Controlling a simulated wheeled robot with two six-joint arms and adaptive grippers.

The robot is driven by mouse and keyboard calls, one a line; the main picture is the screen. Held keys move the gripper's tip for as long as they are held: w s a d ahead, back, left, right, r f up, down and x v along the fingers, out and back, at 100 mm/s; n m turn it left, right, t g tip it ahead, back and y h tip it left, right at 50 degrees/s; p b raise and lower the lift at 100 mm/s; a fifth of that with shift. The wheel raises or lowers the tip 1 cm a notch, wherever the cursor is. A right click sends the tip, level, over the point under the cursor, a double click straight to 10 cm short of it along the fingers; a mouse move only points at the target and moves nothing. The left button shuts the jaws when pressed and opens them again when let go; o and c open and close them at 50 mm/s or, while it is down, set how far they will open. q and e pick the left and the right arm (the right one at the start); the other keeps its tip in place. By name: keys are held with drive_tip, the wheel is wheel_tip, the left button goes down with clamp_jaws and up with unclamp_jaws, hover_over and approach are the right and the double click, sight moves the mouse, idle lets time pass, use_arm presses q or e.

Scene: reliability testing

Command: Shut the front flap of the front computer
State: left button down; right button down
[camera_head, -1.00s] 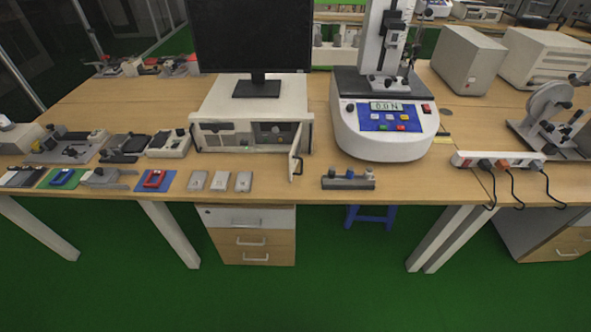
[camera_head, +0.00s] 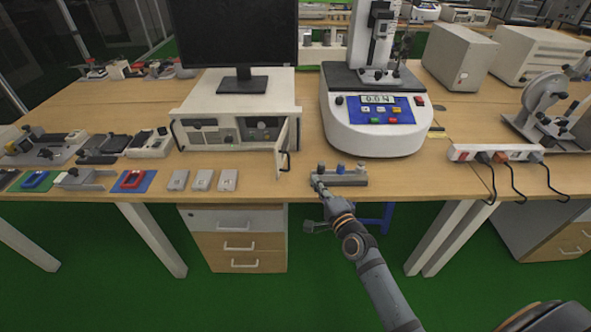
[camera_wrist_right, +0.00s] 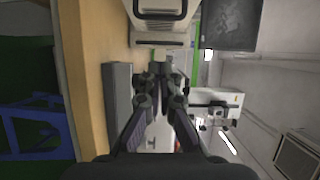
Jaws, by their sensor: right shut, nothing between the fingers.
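The front computer (camera_head: 190,103) is a pale case under a black monitor (camera_head: 235,35) on the wooden bench. Its front flap (camera_head: 283,150) stands open, swung out towards me at the right end of the case's front, with a dark handle on it. My right gripper (camera_head: 318,182) is at the bench's front edge, to the right of and nearer than the flap, apart from it. In the right wrist view the gripper (camera_wrist_right: 161,75) is shut and empty. My left gripper is not in view.
A grey fixture with knobs (camera_head: 342,178) lies right beside my right gripper. A white force tester (camera_head: 375,135) stands behind it. Several small grey blocks (camera_head: 202,180) lie in front of the computer. A power strip (camera_head: 495,153) with plugs is at the right.

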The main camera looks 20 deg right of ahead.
drive_tip(key=w, duration=0.6)
drive_tip(key=shift+a+f+b, duration=0.1)
drive_tip(key=shift+a+b, duration=0.25)
drive_tip(key=shift+w+a, duration=1.45)
drive_tip(key=shift+a, duration=0.15)
drive_tip(key=shift+a, duration=0.1)
